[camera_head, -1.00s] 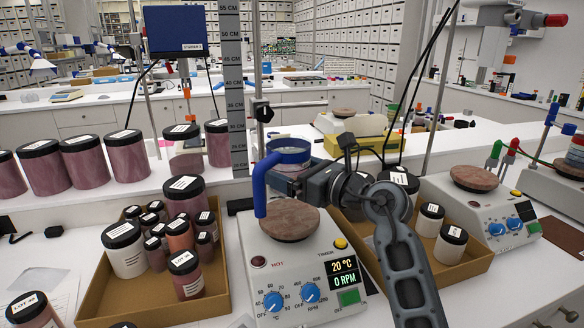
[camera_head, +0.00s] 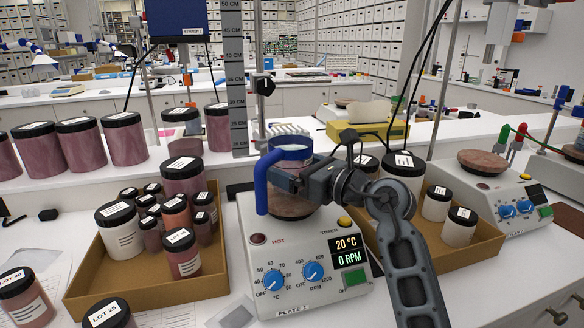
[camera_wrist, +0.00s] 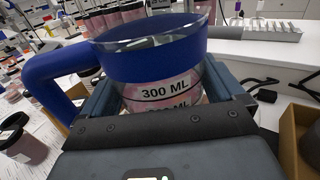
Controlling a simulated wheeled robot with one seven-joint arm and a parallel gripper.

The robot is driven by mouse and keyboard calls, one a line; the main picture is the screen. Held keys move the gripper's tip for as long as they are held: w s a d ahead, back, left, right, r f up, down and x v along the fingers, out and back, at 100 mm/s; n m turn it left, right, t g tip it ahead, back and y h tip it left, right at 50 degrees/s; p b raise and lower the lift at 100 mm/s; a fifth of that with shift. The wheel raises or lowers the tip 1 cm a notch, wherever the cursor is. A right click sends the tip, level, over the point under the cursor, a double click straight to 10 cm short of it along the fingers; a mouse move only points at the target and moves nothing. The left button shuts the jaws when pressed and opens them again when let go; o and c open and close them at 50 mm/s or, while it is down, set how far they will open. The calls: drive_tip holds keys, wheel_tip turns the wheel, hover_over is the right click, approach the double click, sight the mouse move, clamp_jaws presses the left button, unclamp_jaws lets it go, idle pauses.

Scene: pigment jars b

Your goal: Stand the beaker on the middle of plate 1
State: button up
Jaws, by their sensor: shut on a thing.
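The beaker (camera_head: 291,157) is clear, with a blue rim band and a blue handle (camera_head: 262,187) on its left. It is upright in the head view. My gripper (camera_head: 288,179) is shut around its body. The beaker also fills the wrist view (camera_wrist: 155,65), with a "300 ML" mark between the fingers. Plate 1 (camera_head: 291,210) is the round brownish top of the front hotplate, labelled PLATE 1. The beaker is above it; the gripper hides the beaker's base and much of the plate. I cannot tell whether they touch.
The hotplate body (camera_head: 290,250) has knobs and a lit display. A cardboard tray (camera_head: 150,285) of jars stands left; another tray (camera_head: 455,255) stands right, partly behind my arm. A ruler (camera_head: 235,80) and stand rods rise behind. A second hotplate (camera_head: 500,205) is further right.

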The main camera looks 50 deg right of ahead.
drive_tip(key=shift+f+b, duration=0.3)
drive_tip(key=shift+f, duration=0.25)
drive_tip(key=o, duration=1.1)
drive_tip(key=shift+f, duration=0.1)
drive_tip(key=shift+s+b, duration=0.45)
drive_tip(key=shift+s, duration=3.45)
